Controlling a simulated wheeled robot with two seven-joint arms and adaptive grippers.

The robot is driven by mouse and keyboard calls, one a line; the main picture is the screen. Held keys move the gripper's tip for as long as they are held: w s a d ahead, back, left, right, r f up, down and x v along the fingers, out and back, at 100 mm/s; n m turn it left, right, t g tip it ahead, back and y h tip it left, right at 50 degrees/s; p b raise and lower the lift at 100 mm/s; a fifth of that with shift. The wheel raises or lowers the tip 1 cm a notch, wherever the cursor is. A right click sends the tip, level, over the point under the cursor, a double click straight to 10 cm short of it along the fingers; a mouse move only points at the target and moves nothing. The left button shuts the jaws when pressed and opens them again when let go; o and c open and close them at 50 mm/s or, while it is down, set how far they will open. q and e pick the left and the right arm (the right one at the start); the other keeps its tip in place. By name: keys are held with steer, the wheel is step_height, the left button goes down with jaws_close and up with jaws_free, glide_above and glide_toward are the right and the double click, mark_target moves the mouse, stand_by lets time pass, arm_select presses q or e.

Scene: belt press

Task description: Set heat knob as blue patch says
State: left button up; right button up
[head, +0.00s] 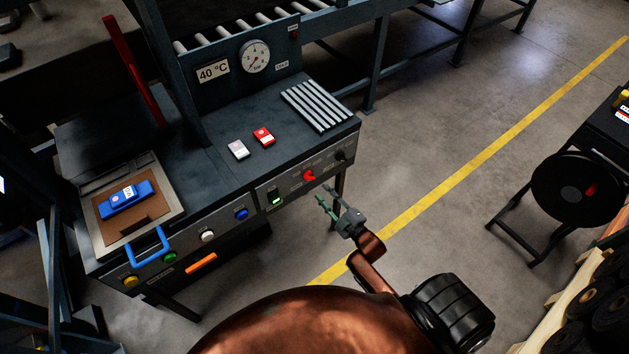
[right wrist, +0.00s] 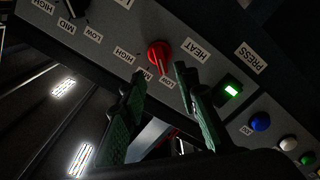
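The red heat knob (head: 308,176) sits on the press's front panel. In the right wrist view the knob (right wrist: 157,52) has HEAT above and to its right, HIGH to its left and LOW below it. Its pointer end is toward LOW. My right gripper (head: 322,192) is open and empty in front of the panel, just short of the knob; its green fingers (right wrist: 160,72) are apart, with the knob beyond the gap. A blue patch (head: 126,199) lies in the tray at left; its small label is unreadable. My left gripper is not in view.
A black knob (head: 341,155) is right of the red one. A lit green switch (head: 275,198) and a blue button (head: 241,214) are to its left. A blue handle (head: 149,247) juts from the tray. Small white (head: 238,149) and red (head: 264,137) blocks lie on top.

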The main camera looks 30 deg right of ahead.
mark_target(312, 180)
steer(key=w, duration=0.7)
steer(key=shift+w+a, duration=0.2)
steer(key=shift+a, duration=0.05)
steer(key=shift+c, duration=0.5)
jaws_close()
steer(key=shift+d, duration=0.15)
